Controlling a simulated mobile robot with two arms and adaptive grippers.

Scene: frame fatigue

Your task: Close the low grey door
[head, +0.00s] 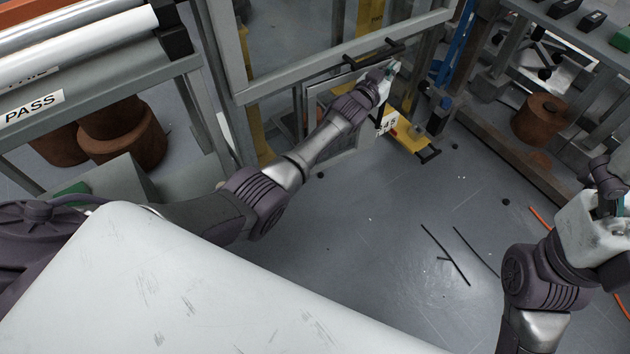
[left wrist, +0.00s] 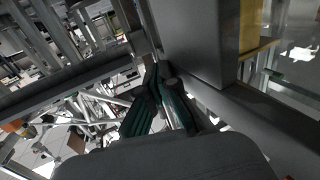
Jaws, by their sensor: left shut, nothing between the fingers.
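The low grey door (head: 356,142) is a framed panel below the crossbar of the grey frame, behind my left forearm. A white label shows at its right side. The door seems to stand out from the frame, but my arm hides much of it and the gap is unclear. My left gripper (head: 388,72) is at the door's upper right, shut and empty; I cannot tell whether it touches the door. In the left wrist view its dark green fingers (left wrist: 157,105) are together beside grey frame bars. My right gripper (head: 611,205) is at the right edge, partly hidden, away from the door.
A grey frame post (head: 222,70) stands left of the door, and a black handle (head: 374,52) is on the crossbar above. A yellow plate (head: 412,138) lies right of the door. Rusty cylinders (head: 540,118) stand at right.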

